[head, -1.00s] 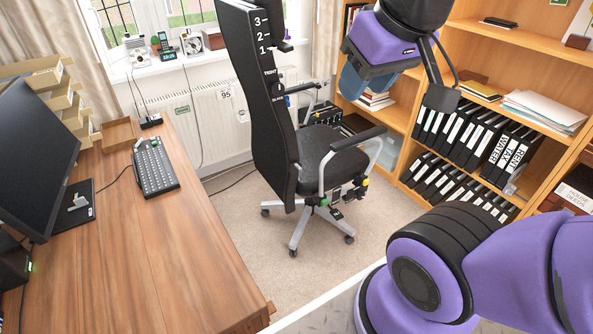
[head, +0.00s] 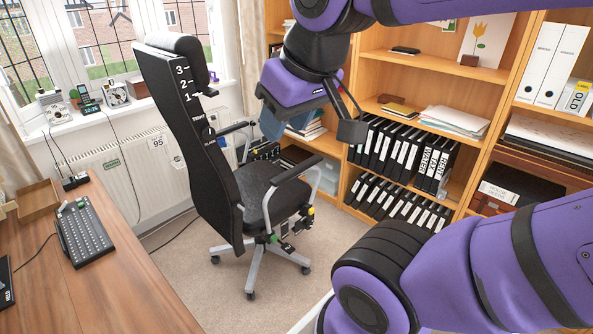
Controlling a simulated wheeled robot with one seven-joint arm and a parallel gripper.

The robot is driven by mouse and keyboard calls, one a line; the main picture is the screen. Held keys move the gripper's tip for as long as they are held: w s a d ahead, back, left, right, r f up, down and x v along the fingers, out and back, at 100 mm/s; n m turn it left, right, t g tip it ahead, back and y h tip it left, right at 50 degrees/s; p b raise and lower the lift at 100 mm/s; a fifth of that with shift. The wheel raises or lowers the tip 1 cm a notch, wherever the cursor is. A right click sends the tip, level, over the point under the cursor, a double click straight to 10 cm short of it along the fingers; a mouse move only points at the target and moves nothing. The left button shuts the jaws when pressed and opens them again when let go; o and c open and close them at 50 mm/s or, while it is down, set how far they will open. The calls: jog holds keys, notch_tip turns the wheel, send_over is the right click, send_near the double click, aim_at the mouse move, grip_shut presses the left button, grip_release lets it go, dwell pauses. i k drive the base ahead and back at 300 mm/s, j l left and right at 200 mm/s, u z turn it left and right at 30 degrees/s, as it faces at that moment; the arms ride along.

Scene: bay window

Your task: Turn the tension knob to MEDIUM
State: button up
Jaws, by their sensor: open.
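A black office chair (head: 178,135) with grey arms stands on the carpet, its tall back edge towards me. White marks 1, 2 and 3 and the words TIGHT and SLACK show along the back, with a small dark lever or knob (head: 209,133) by those words. Small green and yellow-tipped controls (head: 272,239) sit under the seat (head: 268,190). I cannot tell which control is the tension knob, nor read its setting.
A wooden desk (head: 110,285) with a keyboard (head: 85,232) stands at left. A radiator (head: 130,175) and windowsill lie behind the chair. A bookcase (head: 385,70) with black binders fills the right. Bare carpet (head: 200,277) lies between desk and chair.

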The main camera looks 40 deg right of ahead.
aim_at(309, 225)
jog(key=k+l, duration=0.1)
jog(key=l, duration=0.5)
jog(key=k+l, duration=0.1)
jog(key=l, duration=0.45)
jog(key=k+l, duration=0.1)
jog(key=l, duration=0.5)
